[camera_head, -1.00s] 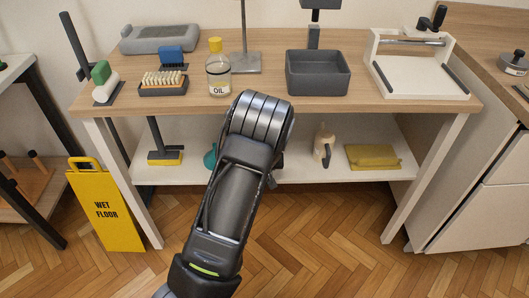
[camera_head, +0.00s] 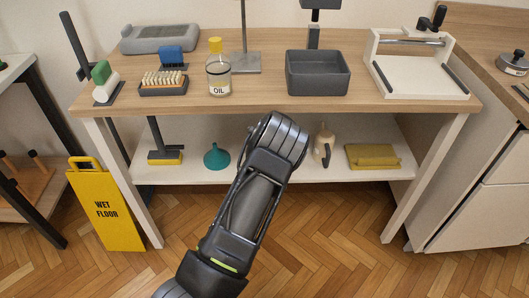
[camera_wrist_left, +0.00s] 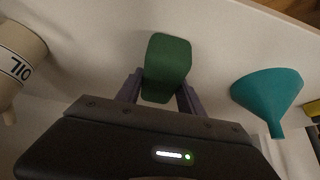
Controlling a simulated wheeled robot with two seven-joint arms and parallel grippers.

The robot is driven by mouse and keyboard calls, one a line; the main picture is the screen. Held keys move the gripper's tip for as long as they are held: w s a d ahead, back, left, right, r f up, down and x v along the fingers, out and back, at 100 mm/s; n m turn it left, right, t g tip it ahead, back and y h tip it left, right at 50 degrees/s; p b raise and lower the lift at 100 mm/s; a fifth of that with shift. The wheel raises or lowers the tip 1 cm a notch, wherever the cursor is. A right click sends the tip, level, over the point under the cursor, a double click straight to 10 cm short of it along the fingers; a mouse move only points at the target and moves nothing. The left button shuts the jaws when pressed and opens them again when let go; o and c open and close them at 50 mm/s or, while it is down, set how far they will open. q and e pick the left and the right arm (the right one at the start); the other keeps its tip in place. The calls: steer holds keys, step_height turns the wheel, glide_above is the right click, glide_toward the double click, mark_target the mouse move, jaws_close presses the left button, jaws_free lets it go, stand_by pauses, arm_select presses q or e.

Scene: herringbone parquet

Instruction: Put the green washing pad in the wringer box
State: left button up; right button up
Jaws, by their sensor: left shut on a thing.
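A dark green pad (camera_wrist_left: 165,62) is between the two fingers of my left gripper (camera_wrist_left: 160,92) in the left wrist view, and the gripper is shut on it. The pad is over or in front of the white lower shelf. In the head view my arm hides the gripper and pad. A white tray-like box with a roller and crank (camera_head: 418,82) stands at the right of the tabletop. A dark grey open box (camera_head: 318,88) stands left of it and looks empty. I cannot tell for sure which is the wringer box. My right gripper is out of view.
The lower shelf holds a teal funnel (camera_head: 217,157), a beige oil can (camera_head: 323,148) and a yellow folded thing (camera_head: 372,157). An oil bottle (camera_head: 218,75) and a brush (camera_head: 163,84) stand on the tabletop (camera_head: 270,98). The tabletop's front edge overhangs the shelf.

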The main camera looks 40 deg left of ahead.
arm_select(q)
steer(key=shift+f, duration=0.15)
steer(key=o, duration=1.4)
steer(key=shift+c, duration=0.2)
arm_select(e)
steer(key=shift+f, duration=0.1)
